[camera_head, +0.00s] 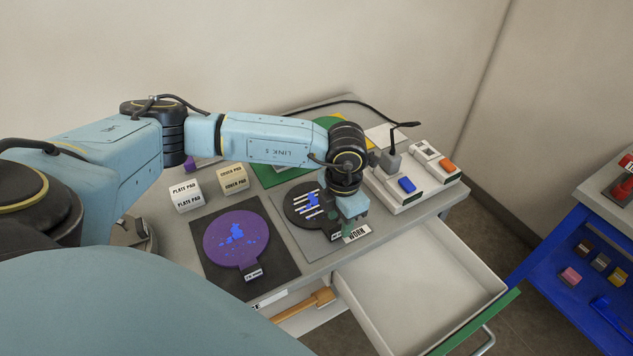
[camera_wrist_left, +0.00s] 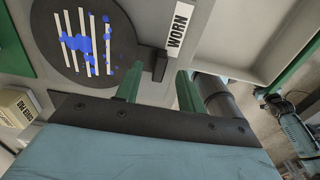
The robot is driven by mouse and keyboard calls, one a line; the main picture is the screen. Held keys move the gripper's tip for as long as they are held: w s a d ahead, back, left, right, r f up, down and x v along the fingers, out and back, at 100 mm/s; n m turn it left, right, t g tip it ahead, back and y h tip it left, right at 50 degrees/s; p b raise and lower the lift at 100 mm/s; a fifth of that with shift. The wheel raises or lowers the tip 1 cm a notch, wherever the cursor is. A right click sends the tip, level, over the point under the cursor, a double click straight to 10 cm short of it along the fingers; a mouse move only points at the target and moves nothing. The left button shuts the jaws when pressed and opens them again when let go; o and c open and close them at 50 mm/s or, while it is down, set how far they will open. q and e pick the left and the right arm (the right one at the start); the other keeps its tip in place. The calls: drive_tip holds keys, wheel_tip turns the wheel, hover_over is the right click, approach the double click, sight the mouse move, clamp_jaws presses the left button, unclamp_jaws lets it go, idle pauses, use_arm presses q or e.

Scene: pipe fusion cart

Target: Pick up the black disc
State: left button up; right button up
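The black disc (camera_head: 297,205) lies on a grey mat on the cart top, with white stripes and blue blotches on its face. In the left wrist view the black disc (camera_wrist_left: 40,62) fills the upper left, and its small dark tab (camera_wrist_left: 160,66) points toward my gripper. My left gripper (camera_head: 338,232) is over the disc's near right side and hides part of it. Its two green fingers (camera_wrist_left: 158,84) are apart, with the tab at the gap between their tips. Whether they touch the tab I cannot tell.
A purple disc (camera_head: 228,240) on a black mat lies to the left. Pad boxes (camera_head: 187,196) stand behind it. Switch boxes (camera_head: 400,186) stand to the right. An open empty drawer (camera_head: 415,285) juts out in front.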

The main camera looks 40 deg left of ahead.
use_arm(q)
wheel_tip(320, 180, down, 2)
clamp_jaws()
use_arm(e)
drive_tip(key=shift+s+d, duration=0.1)
drive_tip(key=shift+s, duration=0.65)
drive_tip(key=shift+d, duration=0.1)
